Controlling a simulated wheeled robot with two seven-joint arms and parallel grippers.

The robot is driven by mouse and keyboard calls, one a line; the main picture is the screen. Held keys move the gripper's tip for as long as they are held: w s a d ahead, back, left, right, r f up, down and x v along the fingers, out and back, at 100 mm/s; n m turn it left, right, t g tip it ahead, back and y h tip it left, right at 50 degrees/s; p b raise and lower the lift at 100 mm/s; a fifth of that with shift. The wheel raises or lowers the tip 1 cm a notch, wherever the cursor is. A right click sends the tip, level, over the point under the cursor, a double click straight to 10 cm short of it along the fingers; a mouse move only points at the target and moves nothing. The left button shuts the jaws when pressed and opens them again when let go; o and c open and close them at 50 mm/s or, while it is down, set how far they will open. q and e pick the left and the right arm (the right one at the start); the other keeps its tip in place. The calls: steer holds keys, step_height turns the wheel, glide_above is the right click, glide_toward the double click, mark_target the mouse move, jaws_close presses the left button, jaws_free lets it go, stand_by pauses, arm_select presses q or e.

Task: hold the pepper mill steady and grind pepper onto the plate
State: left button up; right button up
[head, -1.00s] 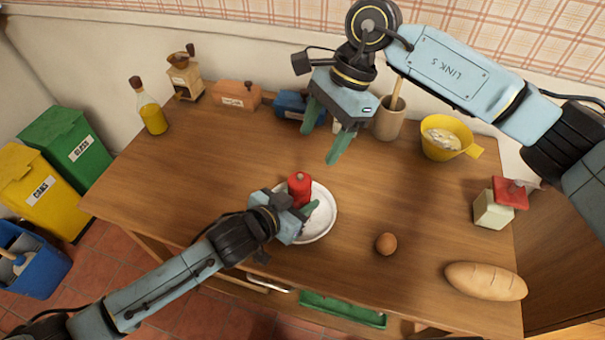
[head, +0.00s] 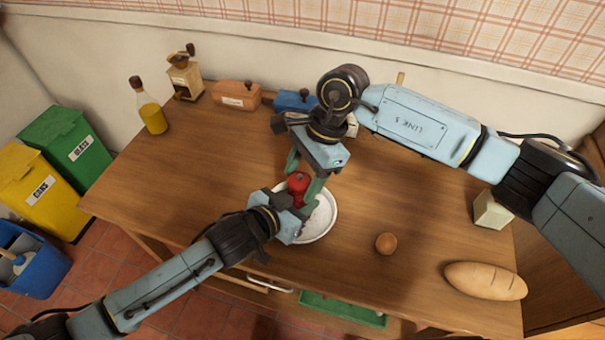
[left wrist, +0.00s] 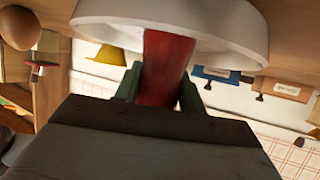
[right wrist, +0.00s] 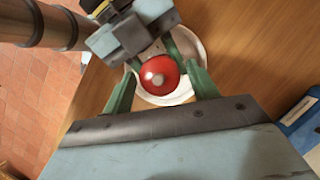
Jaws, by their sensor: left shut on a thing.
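The red pepper mill (head: 298,182) stands over the white plate (head: 322,222) in the head view. My left gripper (head: 302,207) is shut on the mill's lower body; in the left wrist view the red body (left wrist: 168,68) sits between its green fingers, with the plate (left wrist: 215,22) beside it. My right gripper (head: 305,178) has come down over the mill's top. In the right wrist view its green fingers (right wrist: 162,88) are spread on both sides of the round red top (right wrist: 160,74), with gaps visible. Any pepper on the plate cannot be made out.
An egg (head: 386,243) and a bread loaf (head: 486,281) lie to the right on the wooden table (head: 200,170). The table's left part is clear.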

steer(key=c, duration=0.8)
steer(key=shift+s+d+m+t, duration=0.1)
steer(key=shift+m+t, duration=0.45)
steer(key=shift+m, duration=0.95)
steer(key=shift+s+m+t, duration=0.1)
steer(key=shift+m+t, duration=0.45)
steer(key=shift+m, duration=0.95)
steer(key=shift+y, duration=0.3)
steer(key=o, duration=0.9)
steer(key=shift+c, duration=0.2)
steer(key=shift+o, duration=0.7)
